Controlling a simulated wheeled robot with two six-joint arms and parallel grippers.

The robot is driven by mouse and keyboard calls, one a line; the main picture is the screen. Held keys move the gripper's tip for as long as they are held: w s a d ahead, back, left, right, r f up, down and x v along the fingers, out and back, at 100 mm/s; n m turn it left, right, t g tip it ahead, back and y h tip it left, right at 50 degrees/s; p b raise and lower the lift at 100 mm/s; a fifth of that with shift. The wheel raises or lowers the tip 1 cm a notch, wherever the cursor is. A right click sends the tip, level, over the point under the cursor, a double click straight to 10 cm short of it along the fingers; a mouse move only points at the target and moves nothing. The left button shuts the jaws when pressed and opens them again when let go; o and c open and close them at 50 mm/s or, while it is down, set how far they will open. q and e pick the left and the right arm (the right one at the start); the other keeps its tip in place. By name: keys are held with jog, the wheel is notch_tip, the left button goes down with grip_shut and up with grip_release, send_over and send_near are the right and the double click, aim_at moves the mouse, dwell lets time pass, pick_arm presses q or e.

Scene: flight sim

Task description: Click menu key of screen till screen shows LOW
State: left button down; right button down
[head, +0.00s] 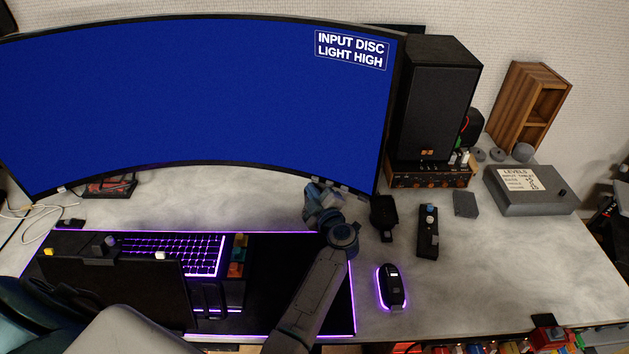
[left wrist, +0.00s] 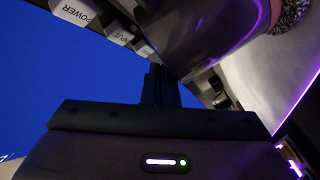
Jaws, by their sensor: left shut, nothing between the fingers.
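The curved screen (head: 200,95) is blue and reads "INPUT DISC / LIGHT HIGH" in a box (head: 352,50) at its upper right. Small grey keys (head: 345,187) sit along its lower right edge. The left wrist view shows a POWER key (left wrist: 75,12), an INPUT key (left wrist: 120,35) and another pale key (left wrist: 144,50) whose label I cannot read; no MENU label is legible. My left gripper (head: 322,192) is at the screen's lower right edge. Its fingers (left wrist: 160,80) are shut and empty, close to the third key; contact cannot be told. My right gripper is out of view.
A black speaker (head: 432,105) stands right of the screen. A glowing mouse (head: 391,287), a small black device (head: 428,232) and a grey LEVELS box (head: 530,190) lie on the desk. A keyboard (head: 172,253) is at left.

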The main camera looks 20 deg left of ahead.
pick_arm(q)
jog(key=shift+w, duration=0.1)
jog(key=shift+w, duration=0.3)
dwell(0.4)
jog(key=shift+w, duration=0.4)
dwell(0.4)
jog(key=shift+p, duration=0.3)
jog(key=shift+s+p, duration=0.7)
jog(key=shift+s, duration=0.15)
